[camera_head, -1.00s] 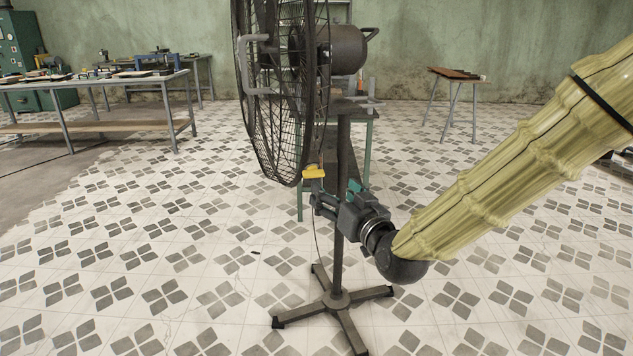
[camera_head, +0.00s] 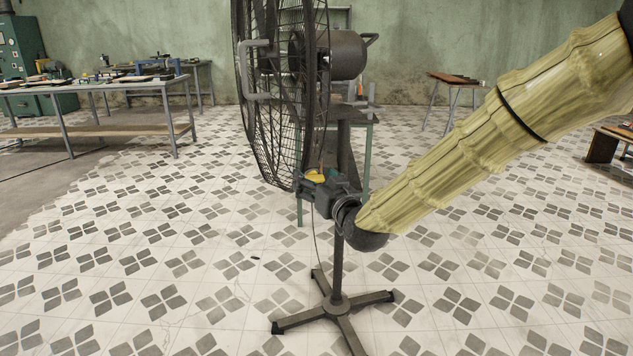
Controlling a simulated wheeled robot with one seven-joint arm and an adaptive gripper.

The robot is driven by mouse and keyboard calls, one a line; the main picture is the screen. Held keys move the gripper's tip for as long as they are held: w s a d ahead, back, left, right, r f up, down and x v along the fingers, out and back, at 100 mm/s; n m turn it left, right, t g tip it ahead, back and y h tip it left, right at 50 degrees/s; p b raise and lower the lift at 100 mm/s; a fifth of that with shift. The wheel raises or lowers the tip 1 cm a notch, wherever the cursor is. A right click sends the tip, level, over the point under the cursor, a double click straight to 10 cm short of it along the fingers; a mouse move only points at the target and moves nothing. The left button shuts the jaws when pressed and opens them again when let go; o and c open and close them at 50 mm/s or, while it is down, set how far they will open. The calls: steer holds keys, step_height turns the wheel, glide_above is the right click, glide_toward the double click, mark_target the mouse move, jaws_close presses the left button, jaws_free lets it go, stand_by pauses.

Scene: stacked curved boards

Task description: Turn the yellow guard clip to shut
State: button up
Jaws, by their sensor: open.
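The yellow guard clip (camera_head: 315,177) sits at the lower rim of the large black fan guard (camera_head: 285,150). My gripper (camera_head: 308,184) is at the clip, coming from the lower right, with its dark body beside the fan's pole. The jaws are open and lie around or just in front of the clip; I cannot tell whether they touch it. Part of the clip is hidden by the gripper, so its exact angle is hard to see. The fan's motor (camera_head: 348,55) is at the upper right of the guard.
The fan's pole (camera_head: 337,265) rises from a cross-shaped foot (camera_head: 338,306) on the tiled floor, close to my gripper. A thin cable hangs beside the pole. Workbenches (camera_head: 90,88) stand at the left, and a small table (camera_head: 455,77) at the back right.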

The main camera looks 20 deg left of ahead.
steer(key=shift+c, duration=0.2)
steer(key=c, duration=1)
steer(key=shift+s+a+t+h, duration=0.1)
steer(key=shift+t+h, duration=0.5)
steer(key=shift+h, duration=0.1)
steer(key=o, duration=1)
steer(key=shift+o, duration=0.2)
